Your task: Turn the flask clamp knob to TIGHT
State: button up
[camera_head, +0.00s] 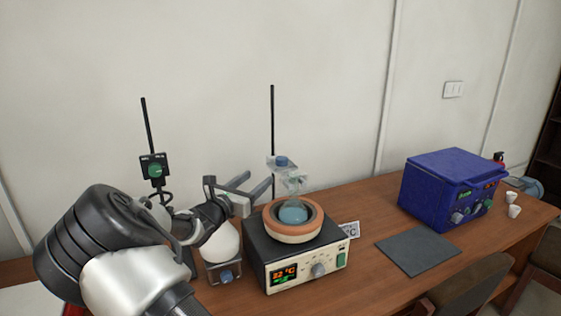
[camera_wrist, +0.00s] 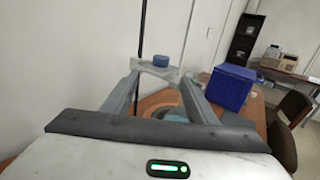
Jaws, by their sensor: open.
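The flask clamp knob (camera_head: 281,161) is a small blue knob on a pale clamp at the tall black rod, above the flask. In the wrist view the blue knob (camera_wrist: 161,60) shows ahead, between the fingertips and slightly beyond them. My gripper (camera_head: 259,184) is open and empty, just left of the clamp in the head view. It also shows in the wrist view (camera_wrist: 158,78). The glass flask (camera_head: 293,212) with blue liquid sits in the round orange-rimmed heating bath (camera_head: 293,236). Any TIGHT marking is too small to read.
A second rod with a green-knobbed clamp (camera_head: 154,169) stands at the left. A heater unit (camera_head: 312,272) reads 22 °C. A blue furnace (camera_head: 447,188), a dark mat (camera_head: 418,250) and small white cups (camera_head: 514,204) are on the right of the bench. The wall stands close behind.

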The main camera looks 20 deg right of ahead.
aim_at(279, 162)
jog(key=x, duration=1.6)
jog(key=shift+w+d, duration=0.2)
jog(key=shift+d, duration=0.2)
